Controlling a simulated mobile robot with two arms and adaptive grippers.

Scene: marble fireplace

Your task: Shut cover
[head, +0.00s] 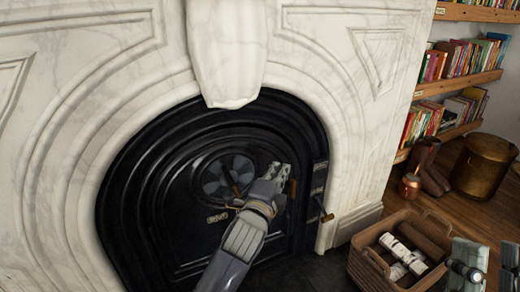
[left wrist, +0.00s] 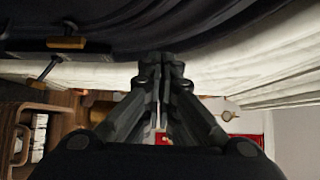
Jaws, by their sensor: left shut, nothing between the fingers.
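The black arched metal cover (head: 185,215) fills the opening of the white marble fireplace. It has a round vent (head: 228,176), a small plate and wooden-ended handles (head: 325,217) at its right side. Whether it sits fully flush in its frame cannot be told. My left gripper (head: 279,174) is in front of the cover's right part, right of the vent, with its fingers together and empty. The fingers also show in the left wrist view (left wrist: 161,70), with the dark cover above them. Grey parts of my right gripper (head: 487,264) show at the bottom right, cut off by the edge.
The marble surround (head: 345,110) borders the cover. A wicker basket (head: 360,262) with light rolls and logs stands on the floor to the right. A brass pot (head: 484,165) and bookshelves (head: 460,88) are farther right.

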